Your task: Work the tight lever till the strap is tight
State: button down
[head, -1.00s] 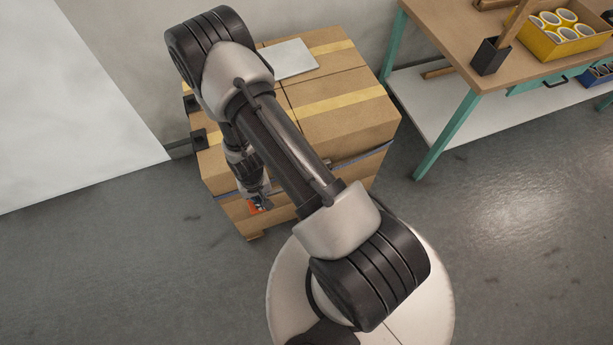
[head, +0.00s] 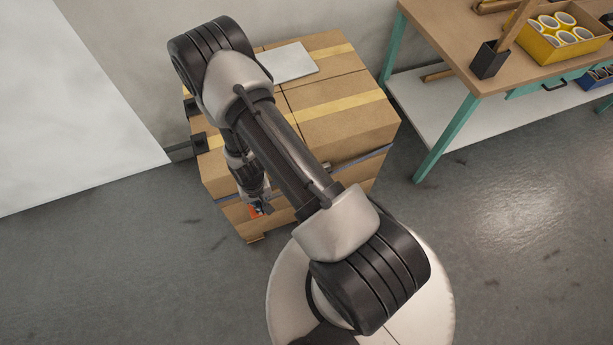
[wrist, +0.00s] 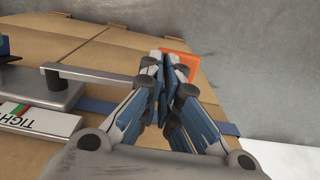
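The tight lever (wrist: 95,75) is a thin grey bar on a grey housing (wrist: 62,94). It runs to the right from its pivot to my fingers in the wrist view. A white label (wrist: 38,120) partly reading "TIGH" lies beside the housing. My gripper (wrist: 168,64) has its blue-padded fingers close together at the lever's outer end, which they hide. An orange piece (wrist: 182,63) shows just behind the fingertips, and it also shows in the head view (head: 255,211). The blue strap (wrist: 226,127) crosses the carton side; its tightness cannot be told.
The strapped carton stack (head: 345,122) stands against the wall with a white sheet (head: 290,62) on top. A workbench (head: 440,30) with a yellow box of tape rolls (head: 555,45) stands at the right. Bare floor lies between bench and stack.

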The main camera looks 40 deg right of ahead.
notch_tip(320, 180, up, 8)
jog(key=p, duration=0.4)
jog(key=shift+p, duration=0.4)
notch_tip(320, 180, up, 4)
jog(key=p, duration=0.2)
jog(key=shift+f+p, duration=0.1)
jog(key=shift+p, duration=0.25)
notch_tip(320, 180, up, 12)
dwell(0.5)
jog(key=shift+w, duration=0.1)
